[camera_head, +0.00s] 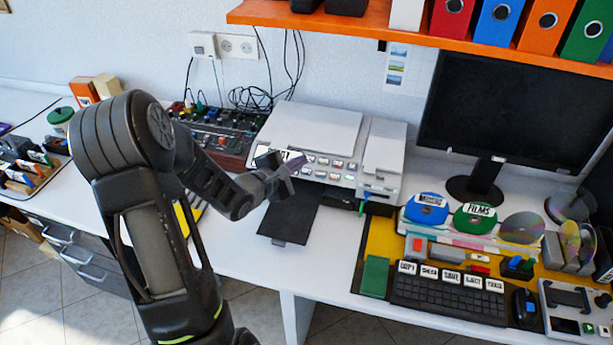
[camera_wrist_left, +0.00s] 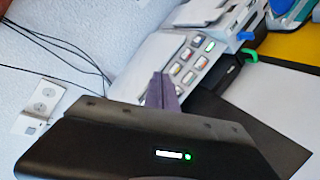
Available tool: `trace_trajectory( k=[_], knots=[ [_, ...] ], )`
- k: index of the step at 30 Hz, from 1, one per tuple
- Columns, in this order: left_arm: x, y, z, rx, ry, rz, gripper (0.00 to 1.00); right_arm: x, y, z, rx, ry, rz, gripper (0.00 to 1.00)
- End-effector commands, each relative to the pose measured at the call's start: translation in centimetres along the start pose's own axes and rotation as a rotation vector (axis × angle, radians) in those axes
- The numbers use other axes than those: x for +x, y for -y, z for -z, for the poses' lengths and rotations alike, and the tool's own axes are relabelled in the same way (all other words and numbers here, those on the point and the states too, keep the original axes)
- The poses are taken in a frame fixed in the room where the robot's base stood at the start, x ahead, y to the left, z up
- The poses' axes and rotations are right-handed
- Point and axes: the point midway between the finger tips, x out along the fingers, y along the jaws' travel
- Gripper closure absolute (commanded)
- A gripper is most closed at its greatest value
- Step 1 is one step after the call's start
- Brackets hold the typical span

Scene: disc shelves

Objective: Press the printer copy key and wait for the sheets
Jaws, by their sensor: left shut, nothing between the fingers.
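The white printer (camera_head: 312,135) stands on the desk against the wall, with a panel of several small keys (camera_head: 325,166) on its front. A dark output tray (camera_head: 287,212) sticks out below the panel, and no sheet shows on it in the head view. My left gripper (camera_head: 291,163) is shut and empty, with its tips at the left part of the key panel. In the left wrist view its purple-grey fingers (camera_wrist_left: 161,90) overlap the near end of the key row (camera_wrist_left: 190,63). I cannot tell whether they touch a key. My right gripper is not in view.
A mixer-like box with cables (camera_head: 215,130) stands left of the printer. A monitor (camera_head: 515,110), a labelled keyboard (camera_head: 447,299) and discs (camera_head: 475,219) are on the right. An orange shelf (camera_head: 400,36) with binders hangs above. Bare desk lies in front of the tray.

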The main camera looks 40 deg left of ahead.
Motion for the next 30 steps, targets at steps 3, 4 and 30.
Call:
trace_trajectory(
  k=[3,4,30],
  knots=[
    [1.4,1.4,1.2,0.001,0.0,0.0,1.0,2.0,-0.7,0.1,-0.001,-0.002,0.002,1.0],
    [1.7,1.6,1.4,0.001,0.0,-0.001,1.0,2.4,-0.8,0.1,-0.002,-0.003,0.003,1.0],
    [4.0,2.9,2.9,0.001,0.0,0.001,1.0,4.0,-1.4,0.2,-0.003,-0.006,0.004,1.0]
  ],
)
